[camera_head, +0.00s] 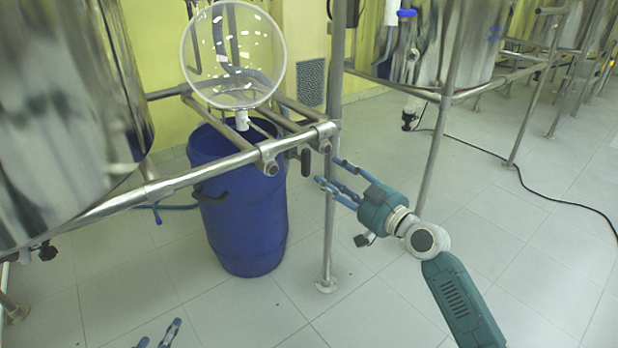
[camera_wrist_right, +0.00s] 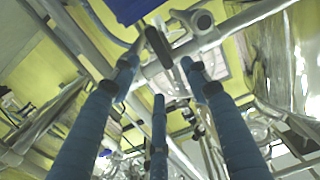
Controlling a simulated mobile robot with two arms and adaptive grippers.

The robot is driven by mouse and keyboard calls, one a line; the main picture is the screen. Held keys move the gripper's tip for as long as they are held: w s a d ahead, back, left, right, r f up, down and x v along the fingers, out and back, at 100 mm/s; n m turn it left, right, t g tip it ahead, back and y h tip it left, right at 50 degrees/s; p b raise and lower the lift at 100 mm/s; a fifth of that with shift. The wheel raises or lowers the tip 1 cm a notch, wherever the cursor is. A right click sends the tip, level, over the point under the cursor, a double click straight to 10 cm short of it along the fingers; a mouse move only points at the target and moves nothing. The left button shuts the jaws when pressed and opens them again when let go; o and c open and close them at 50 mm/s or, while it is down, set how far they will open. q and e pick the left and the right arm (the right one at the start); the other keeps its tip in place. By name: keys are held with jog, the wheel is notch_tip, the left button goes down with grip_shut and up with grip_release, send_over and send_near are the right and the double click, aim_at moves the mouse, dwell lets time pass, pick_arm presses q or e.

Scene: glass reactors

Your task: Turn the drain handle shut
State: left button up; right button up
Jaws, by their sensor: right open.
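The black drain handle (camera_head: 305,162) hangs below the metal frame, near the clamp right of the glass vessel (camera_head: 233,55). A white drain outlet (camera_head: 241,120) sits under the vessel. My right gripper (camera_head: 331,171) is open, just right of and slightly below the handle, with its fingers pointing towards it. In the right wrist view the dark handle (camera_wrist_right: 159,47) appears between the two upper fingertips of the gripper (camera_wrist_right: 160,70); I cannot tell whether they touch it. Only the fingertips of my left gripper (camera_head: 157,336) show at the bottom edge, spread apart and empty.
A blue bin (camera_head: 243,215) stands under the vessel. A vertical metal post (camera_head: 328,225) stands close to my right gripper. A steel tank (camera_head: 70,110) fills the left side. A black cable (camera_head: 520,175) crosses the floor at right. The front floor is clear.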

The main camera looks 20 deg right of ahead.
aim_at(311, 161)
jog(key=b+x, duration=0.1)
jog(key=x, duration=0.8)
jog(key=shift+w+a+f, duration=0.1)
jog(key=shift+w+f, duration=0.05)
jog(key=shift+w, duration=0.15)
pick_arm(q)
jog(key=w+d+r+t+h, duration=0.1)
jog(key=w+r+t, duration=0.2)
jog(key=r, duration=0.4)
jog(key=shift+d+r+t, duration=0.15)
jog(key=shift+d+t, duration=0.15)
jog(key=shift+d, duration=0.1)
pick_arm(e)
jog(key=shift+w+a, duration=0.15)
jog(key=shift+w, duration=0.3)
grip_shut()
